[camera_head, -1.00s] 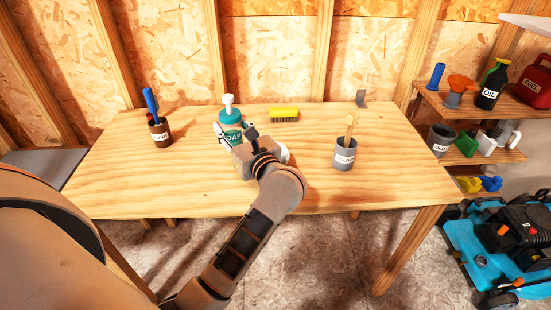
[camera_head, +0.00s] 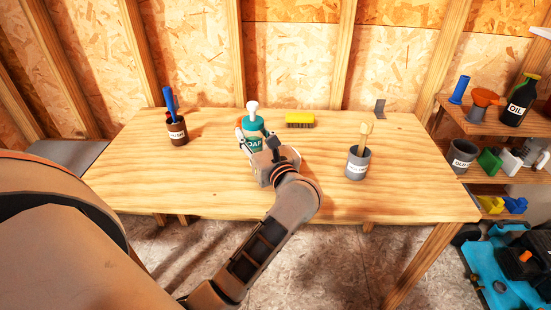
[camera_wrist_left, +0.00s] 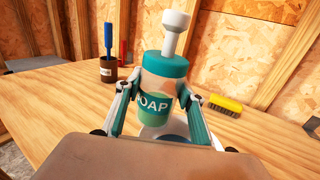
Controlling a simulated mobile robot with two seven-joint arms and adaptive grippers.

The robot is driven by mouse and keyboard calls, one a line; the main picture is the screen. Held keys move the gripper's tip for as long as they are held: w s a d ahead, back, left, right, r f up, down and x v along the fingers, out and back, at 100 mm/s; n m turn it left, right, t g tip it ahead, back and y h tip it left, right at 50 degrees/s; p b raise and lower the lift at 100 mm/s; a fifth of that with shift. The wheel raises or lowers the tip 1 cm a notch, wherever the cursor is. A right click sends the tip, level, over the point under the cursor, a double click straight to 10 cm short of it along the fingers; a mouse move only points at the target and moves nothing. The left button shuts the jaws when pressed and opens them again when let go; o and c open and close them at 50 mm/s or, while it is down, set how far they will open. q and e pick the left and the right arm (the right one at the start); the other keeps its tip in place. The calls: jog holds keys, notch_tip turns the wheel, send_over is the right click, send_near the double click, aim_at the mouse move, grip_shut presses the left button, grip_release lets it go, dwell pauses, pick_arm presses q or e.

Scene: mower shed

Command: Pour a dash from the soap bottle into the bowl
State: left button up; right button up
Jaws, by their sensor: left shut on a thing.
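The soap bottle (camera_head: 253,140) is clear-bodied with a teal collar, a teal label and a white pump top. It stands about upright over the wooden table, and I cannot tell whether its base touches. My left gripper (camera_head: 256,145) is shut on the bottle's body. In the left wrist view the bottle (camera_wrist_left: 160,100) sits between the two fingers. A pale rim with a blue inside, likely the bowl (camera_wrist_left: 178,130), shows low behind the bottle there. It is mostly hidden by the bottle and gripper. My right gripper is not in view.
A yellow brush (camera_head: 300,119) lies behind the bottle. A grey cup (camera_head: 357,165) with a wooden-handled brush stands at right. The table (camera_head: 415,180) is clear at its right end. Shelves with cans stand beyond.

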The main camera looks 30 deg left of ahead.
pick_arm(q)
jog(key=shift+r, duration=0.1)
